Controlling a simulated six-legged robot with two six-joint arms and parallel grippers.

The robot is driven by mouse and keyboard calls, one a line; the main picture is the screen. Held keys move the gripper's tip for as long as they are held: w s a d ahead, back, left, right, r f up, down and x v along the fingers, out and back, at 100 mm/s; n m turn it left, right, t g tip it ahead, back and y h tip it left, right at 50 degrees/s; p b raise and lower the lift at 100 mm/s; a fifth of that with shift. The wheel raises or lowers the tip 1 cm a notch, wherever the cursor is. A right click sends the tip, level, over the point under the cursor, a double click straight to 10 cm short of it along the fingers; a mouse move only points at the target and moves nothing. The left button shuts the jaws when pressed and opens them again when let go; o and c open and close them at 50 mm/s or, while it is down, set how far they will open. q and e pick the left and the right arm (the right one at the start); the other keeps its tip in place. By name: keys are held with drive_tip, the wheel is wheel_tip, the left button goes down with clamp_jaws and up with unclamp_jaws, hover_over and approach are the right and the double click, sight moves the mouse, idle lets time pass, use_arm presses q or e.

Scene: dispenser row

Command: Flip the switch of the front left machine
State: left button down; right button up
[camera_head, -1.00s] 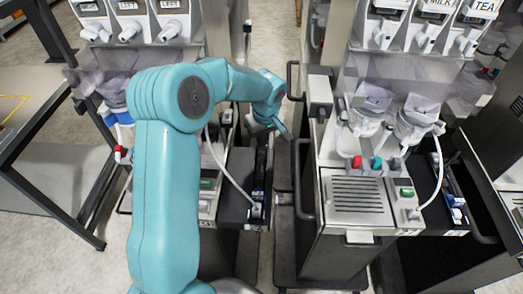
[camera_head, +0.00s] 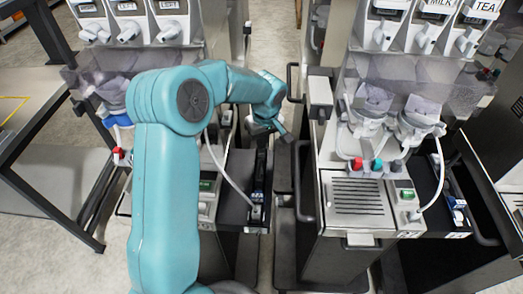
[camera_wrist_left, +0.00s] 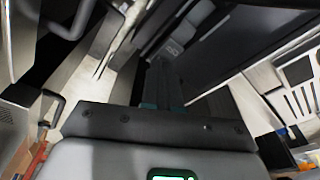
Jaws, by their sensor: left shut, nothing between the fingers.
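The left machine (camera_head: 208,208) stands at the left, largely hidden behind my teal left arm. A small green-lit part (camera_head: 206,185) shows on its front beside the arm; I cannot tell whether it is the switch. My left gripper (camera_head: 283,134) is shut and empty, in the gap between the left machine and the right machine (camera_head: 358,205). It is pitched down and seems to touch nothing. In the left wrist view the gripper (camera_wrist_left: 160,75) points into dark, narrow space between machine panels. My right gripper is not in view.
A dark side tray with a pale hose (camera_head: 235,180) lies right of my arm. Black handles (camera_head: 304,180) and a grey box (camera_head: 320,90) edge the gap on the right. A dark metal table (camera_head: 38,110) stands at the far left.

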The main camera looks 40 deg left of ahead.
use_arm(q)
drive_tip(key=shift+r+p, duration=1.5)
drive_tip(key=shift+r, duration=1.6)
drive_tip(key=shift+f, duration=0.1)
drive_tip(key=shift+s, duration=0.1)
